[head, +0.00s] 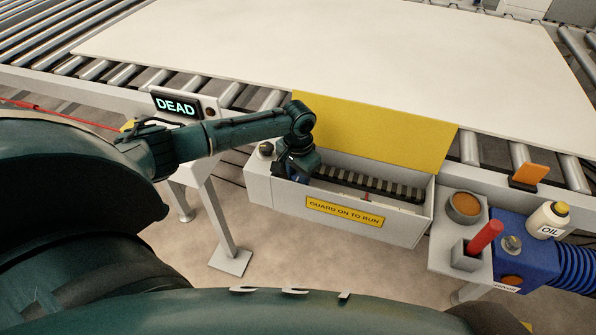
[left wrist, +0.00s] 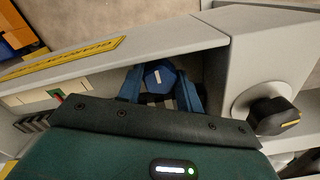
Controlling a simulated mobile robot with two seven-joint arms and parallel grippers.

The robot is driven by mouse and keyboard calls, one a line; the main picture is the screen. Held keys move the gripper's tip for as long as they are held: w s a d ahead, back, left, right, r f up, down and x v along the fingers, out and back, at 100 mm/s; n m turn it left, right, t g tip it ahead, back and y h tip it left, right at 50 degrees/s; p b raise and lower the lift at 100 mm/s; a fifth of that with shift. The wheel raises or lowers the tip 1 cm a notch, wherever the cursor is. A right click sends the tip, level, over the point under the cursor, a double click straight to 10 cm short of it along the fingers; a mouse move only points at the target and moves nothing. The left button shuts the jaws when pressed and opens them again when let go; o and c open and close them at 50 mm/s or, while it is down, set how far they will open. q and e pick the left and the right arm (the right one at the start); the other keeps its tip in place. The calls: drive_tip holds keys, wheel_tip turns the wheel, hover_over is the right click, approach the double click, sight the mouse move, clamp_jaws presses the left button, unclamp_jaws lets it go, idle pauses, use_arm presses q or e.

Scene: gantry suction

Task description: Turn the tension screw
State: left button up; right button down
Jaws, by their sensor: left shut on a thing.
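The tension screw shows in the left wrist view as a blue round head (left wrist: 158,73) with a white mark, inside the open drive box (head: 282,196). My left gripper (head: 291,178) reaches down into the left end of that box. In the left wrist view its two blue fingers stand on either side of the screw head, and it is shut on it. In the head view the arm and the box's front wall hide the screw. My right gripper is not in view.
A yellow guard plate (head: 375,130) stands behind the box, and a toothed belt (head: 370,183) runs inside it. A dark knob (left wrist: 272,113) sits on the box's end. A sign reads DEAD (head: 175,106). A red-handled tool (head: 484,238) and an oil bottle (head: 548,220) stand at right.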

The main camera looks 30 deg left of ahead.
use_arm(q)
drive_tip(key=shift+r+m+p, duration=0.15)
drive_tip(key=shift+m+p, duration=0.55)
drive_tip(key=shift+m, duration=0.4)
drive_tip(key=shift+m+p, duration=0.4)
drive_tip(key=shift+m, duration=0.4)
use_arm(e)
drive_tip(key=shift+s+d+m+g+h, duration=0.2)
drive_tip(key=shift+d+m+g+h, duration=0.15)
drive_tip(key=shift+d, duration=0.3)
use_arm(q)
drive_tip(key=shift+m, duration=0.4)
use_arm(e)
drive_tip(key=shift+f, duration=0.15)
use_arm(q)
drive_tip(key=o, duration=0.9)
drive_tip(key=shift+o, duration=0.4)
drive_tip(key=shift+f, duration=0.2)
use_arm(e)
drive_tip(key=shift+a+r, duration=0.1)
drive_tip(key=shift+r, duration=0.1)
